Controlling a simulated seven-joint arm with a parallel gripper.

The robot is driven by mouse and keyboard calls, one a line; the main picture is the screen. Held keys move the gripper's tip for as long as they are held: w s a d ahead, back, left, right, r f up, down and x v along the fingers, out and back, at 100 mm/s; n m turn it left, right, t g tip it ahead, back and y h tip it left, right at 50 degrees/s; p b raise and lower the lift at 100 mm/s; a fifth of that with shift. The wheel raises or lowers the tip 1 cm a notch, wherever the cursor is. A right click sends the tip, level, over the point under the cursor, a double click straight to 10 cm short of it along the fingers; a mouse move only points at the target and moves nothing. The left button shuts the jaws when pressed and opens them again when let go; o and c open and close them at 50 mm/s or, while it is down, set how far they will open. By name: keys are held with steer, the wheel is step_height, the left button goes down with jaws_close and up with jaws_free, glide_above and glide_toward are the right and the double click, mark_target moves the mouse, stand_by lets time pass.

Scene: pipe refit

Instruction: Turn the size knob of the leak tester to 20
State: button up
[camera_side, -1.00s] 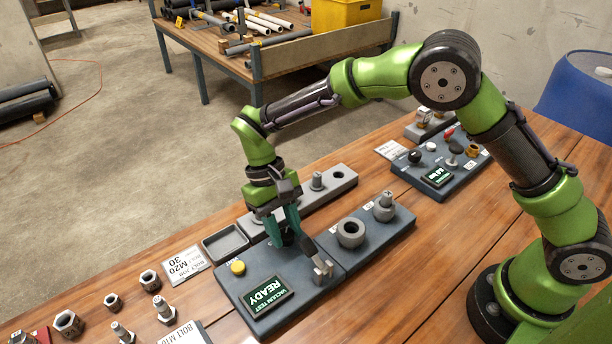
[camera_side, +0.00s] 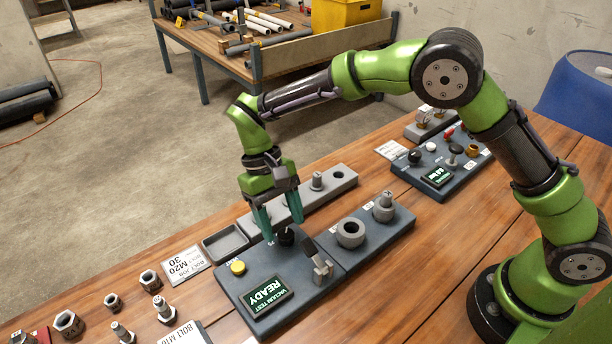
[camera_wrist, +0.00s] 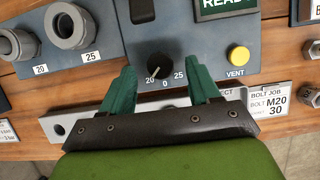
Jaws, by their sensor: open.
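The leak tester (camera_side: 240,290) is a dark blue-grey box with a lit screen (camera_side: 266,296) reading VACUUM TEST READY. Its black round size knob (camera_wrist: 160,66) has 20, 0 and 25 printed around its lower edge in the wrist view. The knob's pale pointer mark points down-left, toward the 20. In the side view the knob (camera_side: 286,236) stands just below my fingertips. My gripper (camera_side: 283,230) is open and empty above the knob. In the wrist view its green fingers (camera_wrist: 163,72) are to the left and right of the knob, apart from it.
A yellow VENT button (camera_side: 238,267) and a grey clamp-like part (camera_side: 321,268) are on the tester. Grey ring ports (camera_wrist: 68,26) marked 20 and 25 adjoin it. A grey rail (camera_side: 335,187) and tray (camera_side: 226,243) lie behind. Nuts and bolts (camera_side: 150,280) lie to the left.

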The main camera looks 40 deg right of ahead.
steer(key=v, duration=1.4)
steer(key=shift+r, duration=0.35)
steer(key=shift+w, duration=0.1)
steer(key=s+d+r+t, duration=0.1)
steer(key=s+d+t, duration=0.3)
steer(key=d, duration=0.6)
steer(key=s+d+r+m+t+y, duration=0.1)
steer(key=s+d+t, duration=0.3)
steer(key=s, duration=0.4)
steer(key=s+d+r+m+t+y, duration=0.1)
steer(key=s+d+r+m+t, duration=0.1)
steer(key=s+d, duration=0.3)
steer(key=s+t, duration=0.1)
steer(key=s, duration=0.3)
steer(key=shift+d+m+t, duration=0.4)
